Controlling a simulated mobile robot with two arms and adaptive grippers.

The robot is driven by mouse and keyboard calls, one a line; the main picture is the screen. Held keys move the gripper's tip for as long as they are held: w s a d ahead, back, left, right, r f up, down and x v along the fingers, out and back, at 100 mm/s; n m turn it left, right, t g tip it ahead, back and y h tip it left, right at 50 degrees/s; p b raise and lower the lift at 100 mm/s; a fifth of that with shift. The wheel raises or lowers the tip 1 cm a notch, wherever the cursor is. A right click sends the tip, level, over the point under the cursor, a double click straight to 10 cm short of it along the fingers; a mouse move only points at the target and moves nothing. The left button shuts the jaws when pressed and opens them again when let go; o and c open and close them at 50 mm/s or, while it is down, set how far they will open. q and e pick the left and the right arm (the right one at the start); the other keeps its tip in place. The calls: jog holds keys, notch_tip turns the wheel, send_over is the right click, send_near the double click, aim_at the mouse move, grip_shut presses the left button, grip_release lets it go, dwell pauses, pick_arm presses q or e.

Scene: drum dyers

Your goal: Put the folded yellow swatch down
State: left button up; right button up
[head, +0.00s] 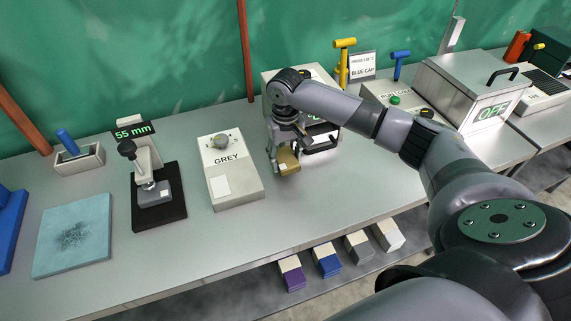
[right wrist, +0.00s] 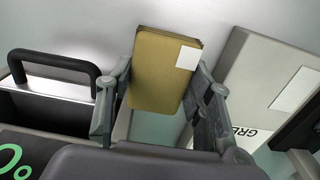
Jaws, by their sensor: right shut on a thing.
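The folded yellow swatch (head: 289,160) is a mustard-coloured folded block with a small white label. My right gripper (head: 284,157) is shut on it and holds it near the table, between the GREY box and a machine with a black handle. In the right wrist view the swatch (right wrist: 163,72) sits between the two fingers of the gripper (right wrist: 160,100), its white label at the upper right. I cannot tell whether its lower edge touches the table. My left gripper is not in view.
The GREY box (head: 234,180) stands just left of the swatch. The black-handled machine (right wrist: 60,95) is close on the other side. Further left are a 55 mm gauge (head: 158,195) and a teal mat (head: 72,240). The table front (head: 300,205) is clear.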

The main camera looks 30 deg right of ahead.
aim_at(286, 166)
jog(key=shift+f, duration=1.9)
jog(key=shift+f+p, duration=0.15)
jog(key=shift+p, duration=0.15)
jog(key=o, duration=1.1)
